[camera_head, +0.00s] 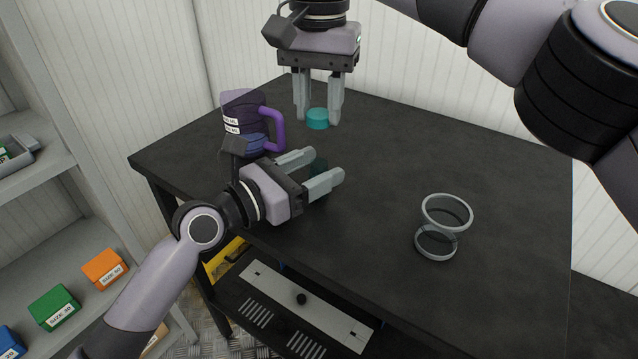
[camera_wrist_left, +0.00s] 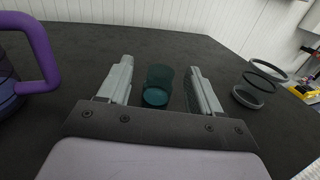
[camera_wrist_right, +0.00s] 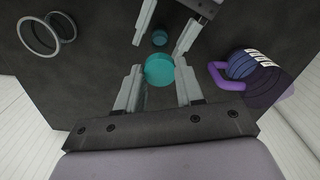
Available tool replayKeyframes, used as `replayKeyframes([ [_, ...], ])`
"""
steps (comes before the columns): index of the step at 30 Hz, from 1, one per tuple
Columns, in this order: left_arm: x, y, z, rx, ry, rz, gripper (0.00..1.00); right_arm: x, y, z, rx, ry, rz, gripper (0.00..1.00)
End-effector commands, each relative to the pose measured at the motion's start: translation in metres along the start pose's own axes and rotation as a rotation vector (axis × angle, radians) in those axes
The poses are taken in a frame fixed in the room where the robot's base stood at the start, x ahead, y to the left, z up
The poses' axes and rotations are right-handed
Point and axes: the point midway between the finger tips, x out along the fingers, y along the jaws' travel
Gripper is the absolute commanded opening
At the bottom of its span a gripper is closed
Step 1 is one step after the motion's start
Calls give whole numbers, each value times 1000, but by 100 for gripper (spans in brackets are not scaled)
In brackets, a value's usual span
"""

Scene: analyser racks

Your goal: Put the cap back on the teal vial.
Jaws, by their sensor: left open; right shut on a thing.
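The teal vial (camera_head: 319,166) is a small, dark, see-through teal cylinder on the black table. It also shows in the left wrist view (camera_wrist_left: 158,84), standing between the open fingers of my left gripper (camera_head: 326,163), with gaps on both sides. The bright teal cap (camera_head: 317,119) is between the fingertips of my right gripper (camera_head: 318,112), which is shut on it. In the right wrist view the cap (camera_wrist_right: 159,70) appears as a round disc apart from the vial (camera_wrist_right: 159,38). My left gripper partly hides the vial in the head view.
A purple jug (camera_head: 240,112) with labels and a handle stands close to the left of both grippers. A clear vessel with grey rings (camera_head: 447,211) stands to the right. The black table (camera_head: 390,150) is bare between them. A shelf with coloured boxes (camera_head: 104,267) is at left.

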Motion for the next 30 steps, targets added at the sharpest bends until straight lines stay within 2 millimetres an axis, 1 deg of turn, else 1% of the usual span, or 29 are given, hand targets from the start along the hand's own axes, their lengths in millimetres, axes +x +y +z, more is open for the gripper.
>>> replayKeyframes([
  [1, 8, 0, 1, 1, -1, -1, 64, 0, 0, 0, 0, 0, 0, 9],
  [3, 16, 0, 0, 0, -1, 0, 64, 0, 0, 0, 0, 0, 0, 9],
  [7, 27, 0, 0, 0, -1, 0, 64, 0, 0, 0, 0, 0, 0, 9],
  [12, 32, 0, 0, 1, -1, 0, 64, 0, 0, 0, 0, 0, 0, 9],
  [20, 32, 0, 0, 1, -1, 0, 64, 0, 0, 0, 0, 0, 0, 9],
  [21, 32, 0, 0, 0, -1, 0, 51, 0, 0, 0, 0, 0, 0, 9],
  [23, 32, 0, 0, 0, -1, 0, 32, 0, 0, 0, 0, 0, 0, 9],
  [24, 32, 0, 0, 0, 0, 0, 19, 0, 0, 0, 0, 0, 0, 9],
  [26, 32, 0, 0, 0, 0, 0, 0, 0, 0, 0, 0, 0, 0, 9],
  [30, 32, 0, 0, 0, 0, 0, 0, 3, 0, 0, -1, -1, 1, 9],
])
